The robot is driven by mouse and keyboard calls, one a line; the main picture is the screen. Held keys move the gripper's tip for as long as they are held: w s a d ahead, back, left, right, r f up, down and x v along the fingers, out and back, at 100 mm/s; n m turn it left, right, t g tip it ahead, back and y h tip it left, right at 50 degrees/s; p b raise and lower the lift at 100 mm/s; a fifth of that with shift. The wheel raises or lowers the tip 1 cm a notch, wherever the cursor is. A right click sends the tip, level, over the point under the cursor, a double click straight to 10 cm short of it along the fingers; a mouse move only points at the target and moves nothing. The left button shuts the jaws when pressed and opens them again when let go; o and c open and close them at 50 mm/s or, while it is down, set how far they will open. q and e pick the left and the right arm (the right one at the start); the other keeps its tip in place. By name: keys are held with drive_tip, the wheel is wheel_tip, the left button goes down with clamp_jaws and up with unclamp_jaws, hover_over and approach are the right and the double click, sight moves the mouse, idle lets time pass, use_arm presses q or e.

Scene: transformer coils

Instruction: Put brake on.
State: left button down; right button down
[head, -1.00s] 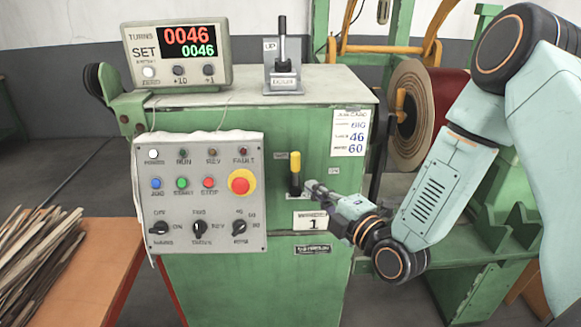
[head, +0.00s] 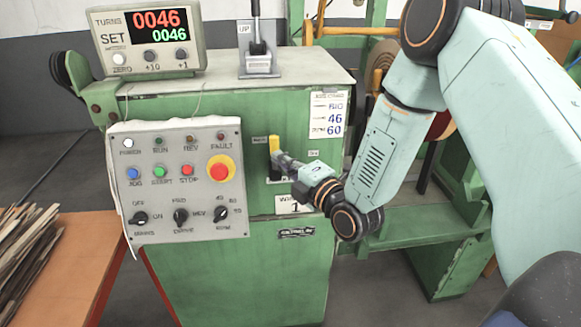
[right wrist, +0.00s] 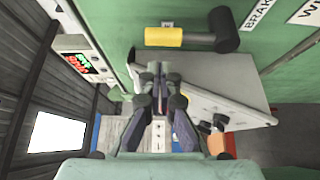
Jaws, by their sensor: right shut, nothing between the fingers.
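The brake lever has a yellow grip (head: 274,146) on a dark lower part, on the front of the green cabinet (head: 240,200). It stands upright in the head view. In the right wrist view the yellow grip (right wrist: 178,37) lies sideways, with the black end to its right and a BRAKE label (right wrist: 258,14) close by. My right gripper (head: 280,158) is shut and empty at the grip's lower right side; its fingertips (right wrist: 158,78) show just below the grip in the wrist view. I cannot tell whether they touch the lever. My left gripper is not in view.
The grey control panel (head: 180,200), with its red and yellow stop button, stands left of the lever. A counter box (head: 150,45) reading 0046 and an UP lever (head: 257,50) sit on the cabinet top. An orange bench (head: 80,255) with wooden strips is at left.

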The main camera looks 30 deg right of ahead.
drive_tip(key=shift+w+a, duration=0.25)
drive_tip(key=shift+w, duration=0.95)
drive_tip(key=shift+w+a, duration=0.2)
drive_tip(key=shift+w, duration=1)
drive_tip(key=shift+w, duration=0.1)
